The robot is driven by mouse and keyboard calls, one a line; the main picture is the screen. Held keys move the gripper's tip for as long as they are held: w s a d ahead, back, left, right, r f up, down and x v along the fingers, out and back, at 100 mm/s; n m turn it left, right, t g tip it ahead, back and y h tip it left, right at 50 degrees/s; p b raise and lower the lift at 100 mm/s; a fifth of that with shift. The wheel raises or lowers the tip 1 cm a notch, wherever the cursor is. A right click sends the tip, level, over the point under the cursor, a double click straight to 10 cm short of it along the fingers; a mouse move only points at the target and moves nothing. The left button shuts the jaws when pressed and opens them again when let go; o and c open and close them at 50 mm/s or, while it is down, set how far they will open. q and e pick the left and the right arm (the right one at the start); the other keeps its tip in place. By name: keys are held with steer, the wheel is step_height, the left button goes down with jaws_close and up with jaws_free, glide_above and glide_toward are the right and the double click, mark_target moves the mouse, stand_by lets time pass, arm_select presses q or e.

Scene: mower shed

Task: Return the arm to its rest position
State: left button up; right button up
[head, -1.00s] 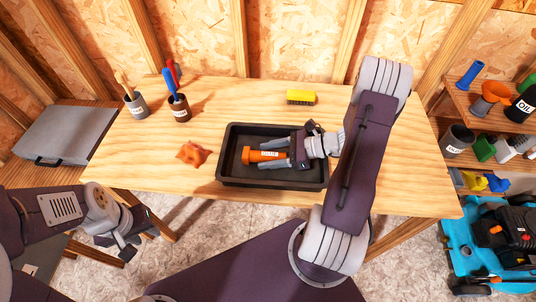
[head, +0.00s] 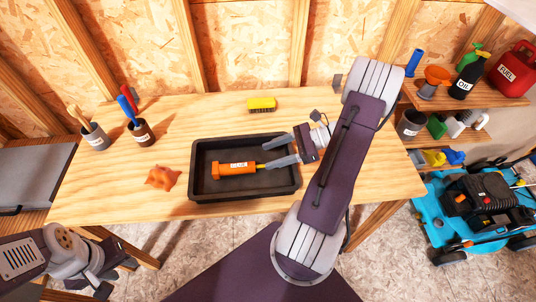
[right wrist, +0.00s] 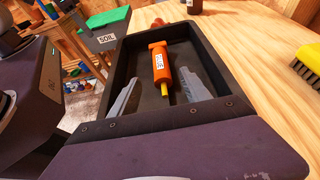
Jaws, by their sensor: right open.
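My right gripper (head: 281,149) is open and empty over the right end of the black tray (head: 196,193). The orange tube (head: 230,169) with a yellow tip lies in the tray, its tip pointing right towards my right fingers. In the right wrist view the tube (right wrist: 161,65) lies in the tray beyond and between the two grey fingers (right wrist: 157,92), apart from them. My left gripper (head: 118,276) hangs at the lower left, off the table's front edge; its fingers are too small and angled to tell their state.
An orange crumpled rag (head: 163,177) lies left of the tray. Two cups of tools, one grey (head: 96,137) and one brown (head: 142,133), stand at the left. A yellow brush (head: 261,104) lies behind the tray. Shelves (head: 470,97) and a blue mower (head: 470,206) are at the right.

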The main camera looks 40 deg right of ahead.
stand_by(0.3)
steer(key=w+a+r+n+g+p, duration=0.35)
steer(key=a+r+n, duration=0.2)
steer(key=a, duration=0.35)
steer(key=s+a+r+n+g+h+p, duration=0.25)
steer(key=s+a+n+g+h, duration=0.45)
steer(key=s+a+n, duration=0.4)
steer(key=w+d+f+n+t+h, duration=0.1)
steer(key=d+n, duration=0.1)
steer(key=w+d+f+n+t+h, duration=0.1)
steer(key=d+n+t+h, duration=0.1)
steer(key=n, duration=0.1)
steer(key=w+d+f+n+t+h, duration=0.1)
steer(key=d+n+t, duration=0.1)
steer(key=d, duration=0.1)
steer(key=shift+w+f, duration=0.25)
steer(key=shift+w, duration=0.15)
